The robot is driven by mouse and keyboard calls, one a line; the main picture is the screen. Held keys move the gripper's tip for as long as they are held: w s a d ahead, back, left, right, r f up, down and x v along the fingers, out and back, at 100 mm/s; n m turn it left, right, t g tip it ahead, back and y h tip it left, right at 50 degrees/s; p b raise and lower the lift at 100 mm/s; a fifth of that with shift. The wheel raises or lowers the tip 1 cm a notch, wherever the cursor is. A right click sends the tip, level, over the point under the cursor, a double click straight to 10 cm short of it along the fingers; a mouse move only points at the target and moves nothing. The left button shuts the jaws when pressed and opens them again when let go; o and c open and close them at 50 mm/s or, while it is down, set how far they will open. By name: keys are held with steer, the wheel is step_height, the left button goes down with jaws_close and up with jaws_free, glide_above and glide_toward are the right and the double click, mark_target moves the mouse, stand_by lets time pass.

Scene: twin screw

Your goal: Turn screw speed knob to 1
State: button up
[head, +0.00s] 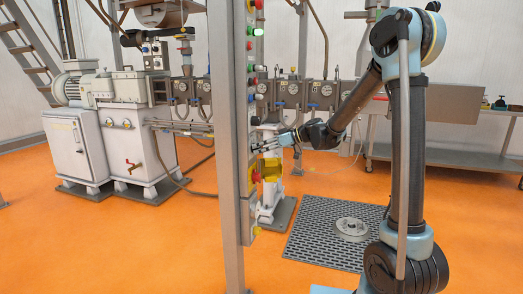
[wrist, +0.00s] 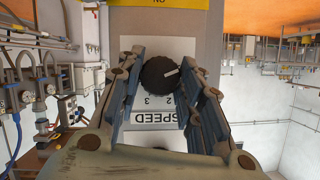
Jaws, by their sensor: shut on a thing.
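The speed knob (wrist: 158,76) is black and round with a white pointer line. It sits on a white label plate (wrist: 150,47) whose word SPEED appears upside down. The pointer line points right and slightly up in the wrist view. The upside-down digits 2 and 3 show just below the knob; I cannot see a 1. My gripper (wrist: 163,64) has one finger on each side of the knob and is shut on it. In the head view my gripper (head: 270,146) reaches left to the panel post, and the knob cannot be made out there.
The grey control post (head: 224,150) carries several buttons, including a lit green one (head: 259,32) and a yellow switch housing (head: 270,170). A white and grey machine (head: 125,125) stands behind at left. A metal table (head: 440,155) stands at right. A floor grate (head: 315,240) lies near my base.

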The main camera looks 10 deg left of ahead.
steer(key=shift+w, duration=0.1)
steer(key=m+g, duration=0.2)
steer(key=m, duration=0.1)
steer(key=shift+w+y, duration=0.2)
steer(key=shift+y, duration=0.1)
steer(key=shift+w+f+m+g+y, duration=0.15)
steer(key=shift+m+g+y, duration=0.25)
steer(key=shift+m+g, duration=0.85)
steer(key=shift+m+t, duration=0.35)
steer(key=shift+m, duration=0.1)
steer(key=o, duration=1)
steer(key=shift+o, duration=0.3)
